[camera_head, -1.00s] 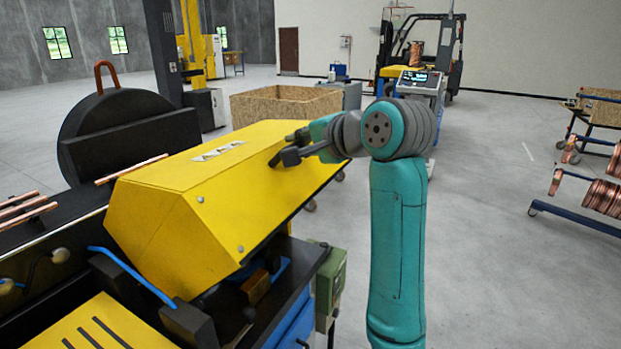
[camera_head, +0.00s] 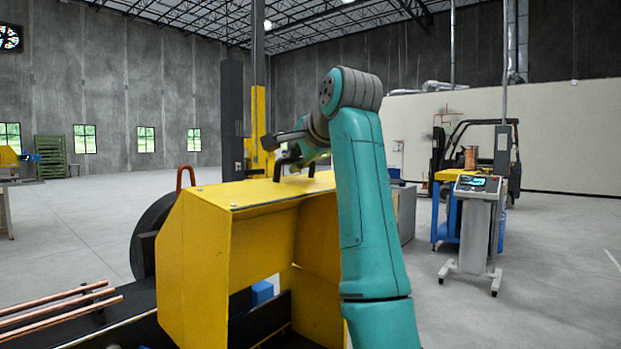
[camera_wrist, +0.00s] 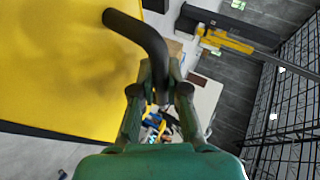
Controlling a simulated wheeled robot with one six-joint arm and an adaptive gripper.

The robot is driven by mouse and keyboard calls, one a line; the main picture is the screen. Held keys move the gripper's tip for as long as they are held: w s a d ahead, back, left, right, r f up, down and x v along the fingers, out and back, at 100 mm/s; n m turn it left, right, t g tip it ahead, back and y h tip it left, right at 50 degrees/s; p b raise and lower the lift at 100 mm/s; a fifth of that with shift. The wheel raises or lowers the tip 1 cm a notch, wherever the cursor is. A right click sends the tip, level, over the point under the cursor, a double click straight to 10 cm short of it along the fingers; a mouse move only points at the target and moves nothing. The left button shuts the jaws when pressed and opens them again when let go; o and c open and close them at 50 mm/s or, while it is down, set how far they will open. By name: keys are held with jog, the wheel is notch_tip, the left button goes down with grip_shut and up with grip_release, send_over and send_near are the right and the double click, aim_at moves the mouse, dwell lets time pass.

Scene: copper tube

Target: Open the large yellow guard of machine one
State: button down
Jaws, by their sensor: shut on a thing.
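The large yellow guard (camera_head: 190,250) stands swung up on the machine in the head view, with its hollow inside facing right and its top about level. Its black curved handle (camera_head: 279,165) is on the top face. My gripper (camera_head: 291,158) is at this handle, above the guard. In the wrist view the yellow guard (camera_wrist: 60,70) fills the left, and the black handle (camera_wrist: 146,38) curves down from it between the fingers of my gripper (camera_wrist: 161,95), which is shut on it. My arm hides the guard's right edge in the head view.
Copper tubes (camera_head: 60,310) lie at the machine's left. A dark round wheel with a red hook (camera_head: 180,178) stands behind the guard. A grey control console (camera_head: 477,225) and a forklift (camera_head: 450,160) are on the right. Open floor (camera_head: 540,280) lies at the right.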

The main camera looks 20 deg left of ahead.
jog(key=shift+w+a+r, duration=0.2)
jog(key=shift+a+r, duration=0.1)
jog(key=shift+a, duration=0.25)
jog(key=shift+w+a+r, duration=0.25)
jog(key=shift+a, duration=0.3)
jog(key=shift+w+a+r, duration=0.2)
jog(key=shift+a+r, duration=0.1)
jog(key=shift+a, duration=0.25)
jog(key=c, duration=1.2)
grip_release()
jog(key=shift+s+d, duration=0.1)
jog(key=v, duration=1.1)
jog(key=shift+s+d+r, duration=0.2)
jog(key=shift+s+r, duration=0.05)
